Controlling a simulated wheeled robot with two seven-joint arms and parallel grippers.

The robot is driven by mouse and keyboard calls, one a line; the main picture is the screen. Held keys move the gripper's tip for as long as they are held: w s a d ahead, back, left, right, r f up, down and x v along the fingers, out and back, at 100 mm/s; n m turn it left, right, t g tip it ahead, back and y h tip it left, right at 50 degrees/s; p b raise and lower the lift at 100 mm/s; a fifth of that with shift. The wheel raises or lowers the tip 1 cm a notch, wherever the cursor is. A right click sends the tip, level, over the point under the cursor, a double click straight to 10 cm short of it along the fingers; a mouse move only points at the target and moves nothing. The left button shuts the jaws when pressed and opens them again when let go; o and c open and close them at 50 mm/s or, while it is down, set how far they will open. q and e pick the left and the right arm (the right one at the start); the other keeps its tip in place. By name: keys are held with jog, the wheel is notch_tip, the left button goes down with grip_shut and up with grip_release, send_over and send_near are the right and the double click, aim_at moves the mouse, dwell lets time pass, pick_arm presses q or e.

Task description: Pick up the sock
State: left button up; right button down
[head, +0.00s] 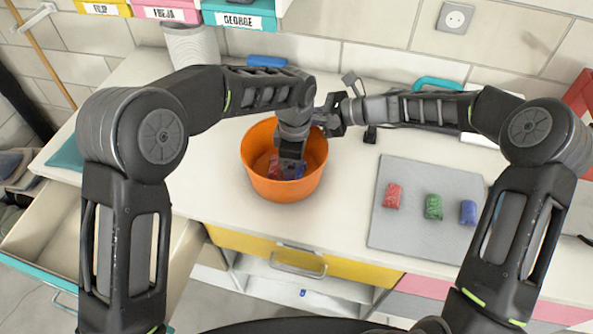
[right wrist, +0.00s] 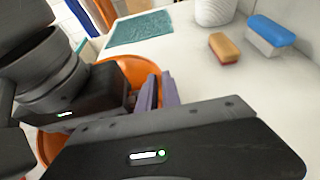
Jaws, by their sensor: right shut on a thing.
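Red (head: 393,195), green (head: 433,207) and blue (head: 468,212) small bundles, which look like rolled socks, lie in a row on a grey board (head: 410,235) at right. An orange bowl (head: 268,188) stands at the centre with red and blue bundles inside. My left gripper (head: 290,168) points down into the bowl among them; its fingertips are hard to make out. My right gripper (head: 330,116) is beside my left wrist, above the bowl's right rim, and appears to touch it. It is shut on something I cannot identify. The bowl is also partly visible in the right wrist view (right wrist: 130,70).
A blue-topped box (right wrist: 270,35) and an orange-brown block (right wrist: 224,48) stand on the counter in the right wrist view. An open drawer (head: 140,235) is at left. Labelled bins (head: 240,18) hang above the back. The counter between bowl and board is clear.

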jog(key=shift+s+f, duration=0.1)
jog(key=shift+f, duration=0.2)
pick_arm(q)
jog(key=c, duration=1.4)
jog(key=shift+r, duration=0.15)
jog(key=shift+c, duration=0.2)
notch_tip(320, 180, up, 10)
pick_arm(e)
jog(key=shift+r, duration=0.1)
